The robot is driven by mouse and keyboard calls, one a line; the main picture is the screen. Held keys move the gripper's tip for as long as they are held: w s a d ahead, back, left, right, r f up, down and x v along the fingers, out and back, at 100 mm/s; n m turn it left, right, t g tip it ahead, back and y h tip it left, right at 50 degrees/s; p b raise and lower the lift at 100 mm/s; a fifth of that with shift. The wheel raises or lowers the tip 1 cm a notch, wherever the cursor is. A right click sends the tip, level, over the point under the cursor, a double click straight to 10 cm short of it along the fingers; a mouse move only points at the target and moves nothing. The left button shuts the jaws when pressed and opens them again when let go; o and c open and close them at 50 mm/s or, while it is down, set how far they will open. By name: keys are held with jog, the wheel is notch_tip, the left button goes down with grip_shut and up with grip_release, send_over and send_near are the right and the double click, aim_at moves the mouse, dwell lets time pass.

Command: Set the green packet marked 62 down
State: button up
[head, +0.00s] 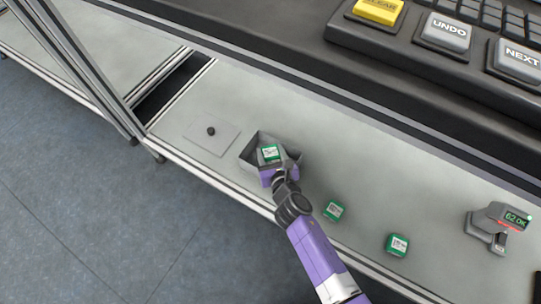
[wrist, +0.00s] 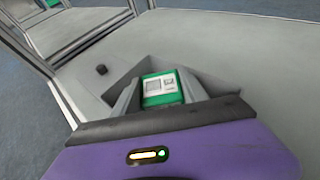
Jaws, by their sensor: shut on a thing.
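A green packet (wrist: 162,90) with a white label is between the fingers of my gripper (wrist: 160,92) in the wrist view. The number on its label is too small to read. In the head view the packet (head: 271,153) is at the open grey bin (head: 249,145), and my gripper (head: 274,166) reaches over the bin's near side, shut on the packet. I cannot tell whether the packet touches the bin's floor. The lower part of the packet is hidden by my gripper.
Two other green packets, one (head: 333,210) near my arm and one (head: 397,245) farther right, lie on the grey table (head: 380,190). A scanner (head: 490,226) showing "62 OK" stands at the right. A flat plate (head: 212,137) with a black knob is left of the bin. Large keys (head: 445,32) line the back.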

jog(key=shift+f, duration=0.1)
jog(key=shift+s+d+f+b, duration=0.15)
jog(key=shift+f+b, duration=0.25)
jog(key=shift+f, duration=0.45)
jog(key=o, duration=1.5)
jog(key=shift+s+f, duration=0.1)
jog(key=shift+f, duration=0.05)
jog(key=shift+r+p, duration=0.35)
jog(key=shift+r, duration=0.05)
jog(key=shift+w+r+p+v, duration=0.15)
jog(key=shift+p+v, duration=0.65)
jog(key=shift+v, duration=1.2)
jog(key=shift+r+p+v, duration=0.2)
jog(key=shift+p+v, duration=0.6)
jog(key=shift+v, duration=1.2)
jog(key=shift+w+r+p+v, duration=0.15)
jog(key=shift+p+v, duration=0.65)
jog(key=shift+v, duration=1.2)
jog(key=shift+s, duration=0.15)
